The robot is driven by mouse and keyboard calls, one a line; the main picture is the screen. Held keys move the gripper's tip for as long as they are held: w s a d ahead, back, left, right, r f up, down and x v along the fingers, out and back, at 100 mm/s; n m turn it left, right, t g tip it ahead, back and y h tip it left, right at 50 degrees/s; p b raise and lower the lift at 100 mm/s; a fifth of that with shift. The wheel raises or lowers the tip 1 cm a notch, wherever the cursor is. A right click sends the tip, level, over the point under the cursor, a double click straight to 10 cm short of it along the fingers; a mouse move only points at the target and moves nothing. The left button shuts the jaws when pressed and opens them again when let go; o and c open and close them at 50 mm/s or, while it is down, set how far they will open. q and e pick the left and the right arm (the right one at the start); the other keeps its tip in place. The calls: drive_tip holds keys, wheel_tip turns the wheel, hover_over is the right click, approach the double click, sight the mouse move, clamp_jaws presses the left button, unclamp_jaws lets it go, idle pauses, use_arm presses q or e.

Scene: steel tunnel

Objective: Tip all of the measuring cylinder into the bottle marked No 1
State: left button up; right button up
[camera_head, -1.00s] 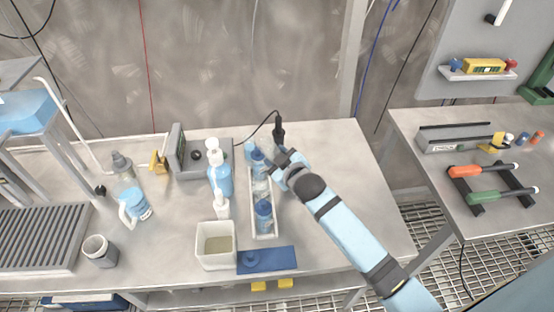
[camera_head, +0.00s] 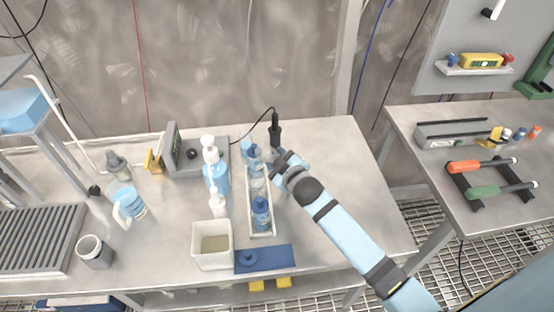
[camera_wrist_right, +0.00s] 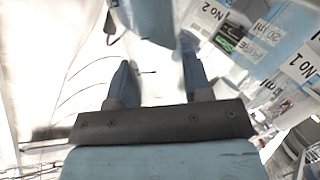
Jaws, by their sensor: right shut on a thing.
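My right gripper (camera_head: 281,163) is at the back end of a white tray (camera_head: 249,222), on its right side. In the wrist view its fingers (camera_wrist_right: 160,80) are apart around a pale blue thing (camera_wrist_right: 153,18), likely the measuring cylinder, mostly cut off by the top edge. Two bottles, front (camera_head: 261,212) and back (camera_head: 257,185), stand in the tray. The wrist view shows the bottle marked No 1 (camera_wrist_right: 303,66) at right and one marked No 2 (camera_wrist_right: 212,14) above it. Their labels are too small to read in the head view. My left gripper is out of view.
A blue mat (camera_head: 278,258) with a blue cap lies in front of the tray. A white bin (camera_head: 212,258), pump bottles (camera_head: 216,178) and a grey instrument (camera_head: 190,155) stand to the left. A black probe (camera_head: 275,132) stands behind. The bench right of my arm is clear.

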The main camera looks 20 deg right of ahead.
drive_tip(key=shift+w+d+f+n+h+b, duration=0.1)
drive_tip(key=shift+d+f+n+h+b, duration=0.3)
drive_tip(key=shift+n, duration=0.4)
drive_tip(key=shift+r+t, duration=0.15)
drive_tip(key=shift+t, duration=0.15)
drive_tip(key=shift+d+r+n+b, duration=0.2)
drive_tip(key=shift+d+n+b, duration=0.15)
drive_tip(key=shift+n, duration=0.75)
drive_tip(key=shift+t, duration=0.3)
drive_tip(key=shift+w+n+h, duration=0.1)
drive_tip(key=shift+n+h, duration=0.3)
drive_tip(key=shift+d+r+n+b, duration=0.1)
drive_tip(key=shift+r+n+b, duration=0.25)
drive_tip(key=shift+n, duration=0.25)
drive_tip(key=shift+t, duration=0.3)
